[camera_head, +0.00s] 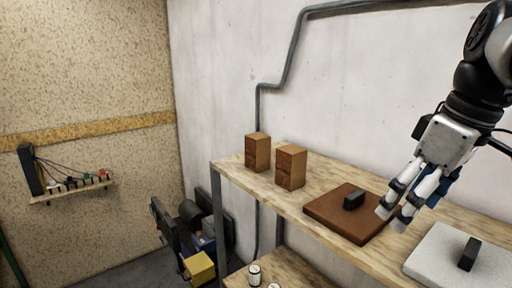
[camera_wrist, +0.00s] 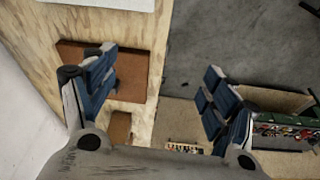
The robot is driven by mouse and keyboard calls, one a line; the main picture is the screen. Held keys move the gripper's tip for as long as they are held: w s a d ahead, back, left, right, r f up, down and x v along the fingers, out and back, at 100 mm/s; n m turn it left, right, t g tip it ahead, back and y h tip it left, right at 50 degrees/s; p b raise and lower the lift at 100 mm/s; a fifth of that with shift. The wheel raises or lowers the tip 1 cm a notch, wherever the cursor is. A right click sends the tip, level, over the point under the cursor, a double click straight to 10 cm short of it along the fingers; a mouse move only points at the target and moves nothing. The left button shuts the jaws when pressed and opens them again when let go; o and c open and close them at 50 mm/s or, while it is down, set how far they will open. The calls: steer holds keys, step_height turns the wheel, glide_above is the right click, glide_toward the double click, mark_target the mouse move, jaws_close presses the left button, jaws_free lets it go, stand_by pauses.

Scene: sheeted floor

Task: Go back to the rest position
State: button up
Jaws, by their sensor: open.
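My gripper (camera_head: 394,214) is in the right part of the head view, over the wooden shelf (camera_head: 325,205), and looks empty. In the wrist view, its two blue-padded fingers (camera_wrist: 155,85) are spread wide with nothing between them. A brown square board (camera_head: 334,228) with a black block (camera_head: 354,199) on it lies on the shelf just left of the fingers. The same brown board shows in the wrist view (camera_wrist: 132,72), partly behind the left finger. I cannot tell how high the fingertips are above the shelf.
A pale grey slab (camera_head: 432,258) with a black block (camera_head: 469,254) lies at the shelf's right. Two brown wooden boxes (camera_head: 257,152) (camera_head: 291,167) stand farther left. Cans (camera_head: 255,275) stand on a lower shelf. Clutter and a yellow box (camera_head: 199,267) sit on the floor. The wall is behind the shelf.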

steer(key=s+a+f+m+t+h, duration=0.1)
steer(key=s+a+f+m, duration=0.1)
steer(key=s+a+f, duration=0.3)
steer(key=s+a+f+m+t, duration=0.1)
steer(key=s+a+f+m, duration=0.1)
steer(key=f, duration=0.5)
steer(key=s+a+f+m+t+h, duration=0.1)
steer(key=s+a+f+m, duration=0.1)
steer(key=s+a+f, duration=0.3)
step_height(320, 180, down, 32)
steer(key=s+d+g+b, duration=0.1)
steer(key=b, duration=2.6)
steer(key=shift+s+b, duration=0.3)
